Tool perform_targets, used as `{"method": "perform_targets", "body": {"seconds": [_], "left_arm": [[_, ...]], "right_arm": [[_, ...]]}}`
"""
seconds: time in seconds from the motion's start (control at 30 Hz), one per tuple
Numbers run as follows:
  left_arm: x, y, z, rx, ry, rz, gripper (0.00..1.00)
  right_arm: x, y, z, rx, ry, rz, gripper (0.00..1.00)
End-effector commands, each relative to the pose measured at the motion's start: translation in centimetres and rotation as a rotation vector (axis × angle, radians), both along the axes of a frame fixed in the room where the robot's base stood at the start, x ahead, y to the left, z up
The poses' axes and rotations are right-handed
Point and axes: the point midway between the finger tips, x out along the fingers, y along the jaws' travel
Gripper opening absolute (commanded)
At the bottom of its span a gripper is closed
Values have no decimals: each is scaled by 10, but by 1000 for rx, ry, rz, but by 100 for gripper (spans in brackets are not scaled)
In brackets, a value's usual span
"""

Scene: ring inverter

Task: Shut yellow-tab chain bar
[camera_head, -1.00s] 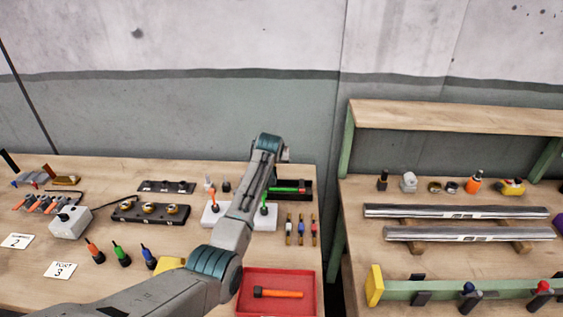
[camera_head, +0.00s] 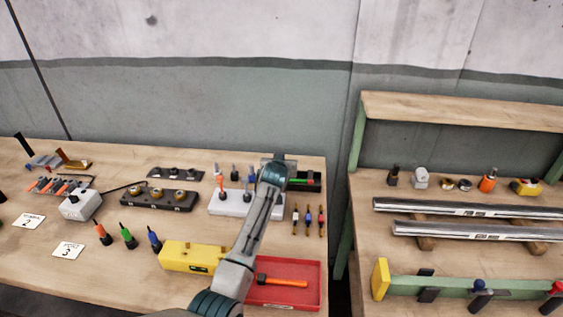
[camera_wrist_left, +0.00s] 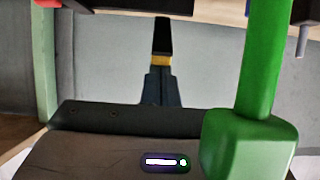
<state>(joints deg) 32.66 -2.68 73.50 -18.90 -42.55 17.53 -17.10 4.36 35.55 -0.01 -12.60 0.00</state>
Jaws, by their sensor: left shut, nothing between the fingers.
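My left arm crosses the head view from the bottom, and its wrist covers part of a dark base with a green handle (camera_head: 298,181). The left gripper (camera_wrist_left: 162,20) is hidden there, but in the left wrist view its dark, yellow-banded fingers are shut and empty. A large green handle (camera_wrist_left: 262,80) stands close at the right of that view, apart from the fingers. Several small bars with coloured middles lie right of the arm; the leftmost (camera_head: 295,220) looks pale or yellowish. I cannot tell surely which thing is the yellow-tab chain bar. My right gripper is not in view.
A white block (camera_head: 228,205), a yellow box (camera_head: 183,256) and a red tray (camera_head: 308,268) with an orange-handled tool surround the arm. A second bench at right carries metal rails (camera_head: 475,231) and a green bar with a yellow end block (camera_head: 381,279). A gap separates the benches.

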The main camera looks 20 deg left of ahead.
Motion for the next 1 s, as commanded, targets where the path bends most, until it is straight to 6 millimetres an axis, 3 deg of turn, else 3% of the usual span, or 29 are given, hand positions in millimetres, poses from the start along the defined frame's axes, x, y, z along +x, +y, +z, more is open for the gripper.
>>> {"method": "perform_targets", "body": {"seconds": [0.43, 0.83, 1.0], "left_arm": [[0, 0, -1, 0, 1, 0, 0], [13, 3, -9, 0, 1, 0, 0], [16, 5, 0, 1, 1, 0, 0]], "right_arm": [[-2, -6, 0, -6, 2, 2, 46], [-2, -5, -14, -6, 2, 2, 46], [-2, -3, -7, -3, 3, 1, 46]]}}
